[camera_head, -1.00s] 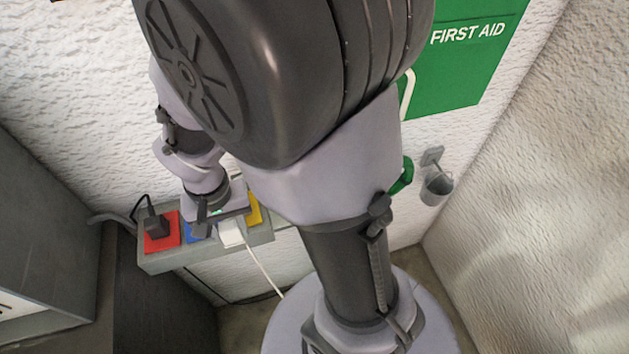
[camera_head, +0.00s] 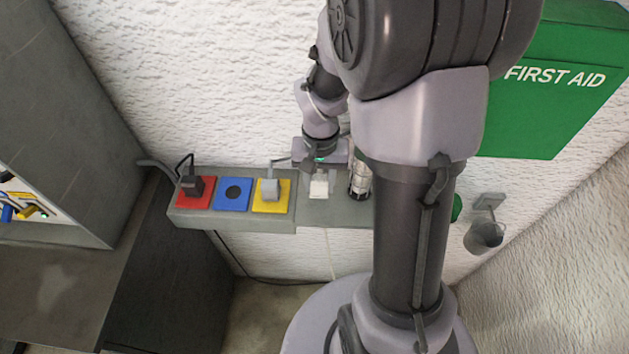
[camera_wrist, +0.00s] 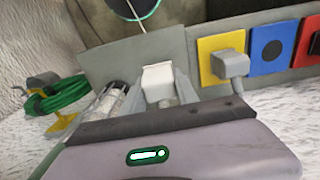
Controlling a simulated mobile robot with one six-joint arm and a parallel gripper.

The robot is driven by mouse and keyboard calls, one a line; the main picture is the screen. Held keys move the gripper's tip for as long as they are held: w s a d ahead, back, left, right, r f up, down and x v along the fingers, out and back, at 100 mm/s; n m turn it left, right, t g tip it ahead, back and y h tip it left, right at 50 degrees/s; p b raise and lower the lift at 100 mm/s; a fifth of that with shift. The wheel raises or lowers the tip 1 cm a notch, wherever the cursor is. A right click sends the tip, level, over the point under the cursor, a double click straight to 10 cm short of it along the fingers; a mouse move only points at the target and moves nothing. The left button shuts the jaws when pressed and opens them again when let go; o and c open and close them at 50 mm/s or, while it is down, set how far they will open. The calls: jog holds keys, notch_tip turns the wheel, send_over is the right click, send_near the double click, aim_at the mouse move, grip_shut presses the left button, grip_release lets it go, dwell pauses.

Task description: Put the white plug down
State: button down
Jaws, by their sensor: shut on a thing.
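The white plug (camera_head: 319,188) is between the fingers of my gripper (camera_head: 319,176), above or on the bare right part of the grey ledge (camera_head: 335,214). In the wrist view the white plug (camera_wrist: 158,76) shows between the two grey fingers of my gripper (camera_wrist: 161,88), which is shut on it. A thin white cord (camera_wrist: 143,26) runs from its far side. I cannot tell whether the plug touches the ledge.
On the ledge are a red socket (camera_head: 183,201) with a black plug (camera_head: 193,186), an empty blue socket (camera_head: 234,194) and a yellow socket (camera_head: 272,204) with a grey plug (camera_head: 269,189). A clear-and-dark cylinder (camera_head: 360,181) stands close right of my gripper. Green cable (camera_wrist: 62,97) hangs beyond.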

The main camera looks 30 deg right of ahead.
aim_at(319, 201)
notch_tip(319, 201, down, 4)
jog(key=shift+r+b, duration=0.2)
jog(key=shift+b, duration=0.35)
jog(key=shift+f+b, duration=0.55)
jog(key=shift+f, duration=0.05)
jog(key=c, duration=0.9)
grip_release()
jog(key=shift+r, duration=0.1)
